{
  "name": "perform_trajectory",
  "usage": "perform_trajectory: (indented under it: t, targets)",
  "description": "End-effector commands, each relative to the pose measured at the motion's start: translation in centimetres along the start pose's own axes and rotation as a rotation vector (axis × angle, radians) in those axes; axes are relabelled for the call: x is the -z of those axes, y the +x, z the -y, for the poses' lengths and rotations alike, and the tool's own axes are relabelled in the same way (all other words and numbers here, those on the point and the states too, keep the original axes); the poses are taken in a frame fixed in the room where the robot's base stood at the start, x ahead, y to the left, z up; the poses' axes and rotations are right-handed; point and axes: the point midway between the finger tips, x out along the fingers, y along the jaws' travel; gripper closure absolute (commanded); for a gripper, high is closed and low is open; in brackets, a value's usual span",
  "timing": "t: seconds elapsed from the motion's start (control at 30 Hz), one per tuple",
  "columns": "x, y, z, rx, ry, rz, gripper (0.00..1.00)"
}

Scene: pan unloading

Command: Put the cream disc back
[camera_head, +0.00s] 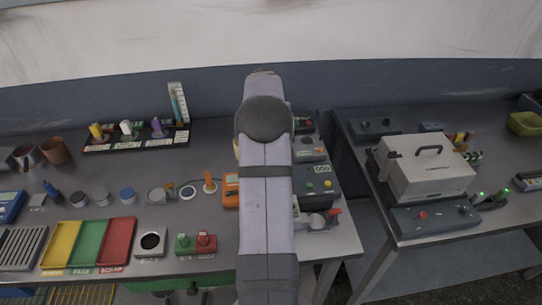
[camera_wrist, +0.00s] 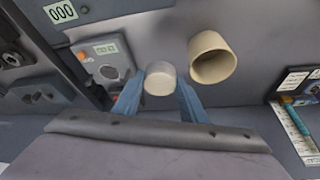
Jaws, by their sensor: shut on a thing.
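In the wrist view, my gripper (camera_wrist: 160,91) has its two blue fingers on either side of a small, pale cream disc (camera_wrist: 160,76) and is shut on it. The disc's round, greyish face shows between the fingertips. An open cream cup (camera_wrist: 211,58) is just to the right of the disc, apart from it. In the head view my own arm covers the gripper and the disc.
Yellow (camera_head: 62,243), green (camera_head: 88,242) and red (camera_head: 116,242) trays lie at the bench's front left. Grey control boxes (camera_head: 318,179) stand right of my arm. A gap separates this bench from the right one, which carries a pale handled case (camera_head: 425,172).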

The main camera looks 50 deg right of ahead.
Motion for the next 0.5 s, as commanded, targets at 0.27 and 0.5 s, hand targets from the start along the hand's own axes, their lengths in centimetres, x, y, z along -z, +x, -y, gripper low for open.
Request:
perform_trajectory:
  t: [0.27, 0.5]
  targets:
    - [-1.6, 3.6, -0.1, -0.001, 0.001, 0.005, 0.92]
    - [-2.1, 5.2, -0.1, -0.001, 0.000, 0.001, 0.92]
